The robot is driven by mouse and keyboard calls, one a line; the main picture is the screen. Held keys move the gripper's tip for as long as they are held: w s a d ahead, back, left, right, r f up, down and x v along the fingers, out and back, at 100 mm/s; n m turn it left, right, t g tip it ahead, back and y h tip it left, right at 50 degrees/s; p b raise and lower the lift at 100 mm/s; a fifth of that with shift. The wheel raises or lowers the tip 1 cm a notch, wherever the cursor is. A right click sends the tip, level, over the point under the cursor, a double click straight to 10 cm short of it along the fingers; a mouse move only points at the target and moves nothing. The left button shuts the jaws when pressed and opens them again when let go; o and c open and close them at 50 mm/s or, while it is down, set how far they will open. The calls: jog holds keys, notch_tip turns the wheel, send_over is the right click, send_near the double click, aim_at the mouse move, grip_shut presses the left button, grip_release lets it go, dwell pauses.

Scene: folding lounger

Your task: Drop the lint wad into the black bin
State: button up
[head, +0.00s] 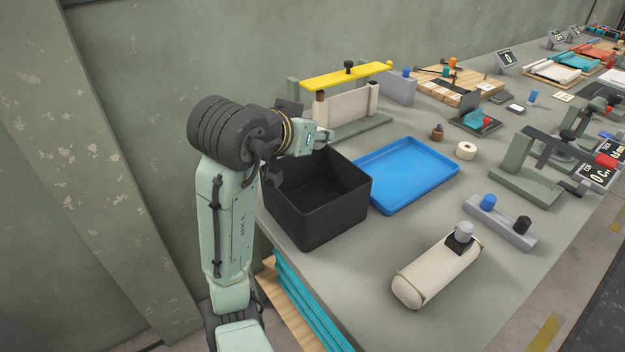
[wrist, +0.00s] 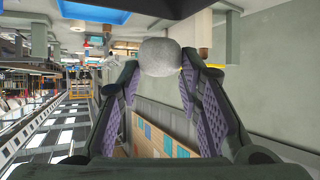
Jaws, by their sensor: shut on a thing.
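The lint wad (wrist: 160,55) is a grey, rounded, fuzzy lump. In the wrist view it sits between the two fingertips of my gripper (wrist: 160,68), which is shut on it. In the head view my gripper (head: 323,136) is above the back part of the black bin (head: 335,213), near its far rim. The black bin is an open-topped square box at the table's left end. The part of its inside that I see looks empty; my arm and gripper cover its left and back rim.
A blue tray (head: 408,172) lies close to the bin's right side. A yellow-topped stand (head: 347,76) is behind the bin. A cream roll (head: 436,270) lies at the front, and a tape roll (head: 466,151) is right of the tray. The wall is close on the left.

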jog(key=shift+w+f, duration=0.1)
jog(key=shift+f+b, duration=0.55)
jog(key=shift+b, duration=0.1)
notch_tip(320, 180, down, 5)
jog(key=b, duration=0.4)
jog(key=shift+r, duration=0.2)
jog(key=o, duration=0.9)
jog(key=shift+s+r, duration=0.1)
jog(key=shift+s, duration=0.1)
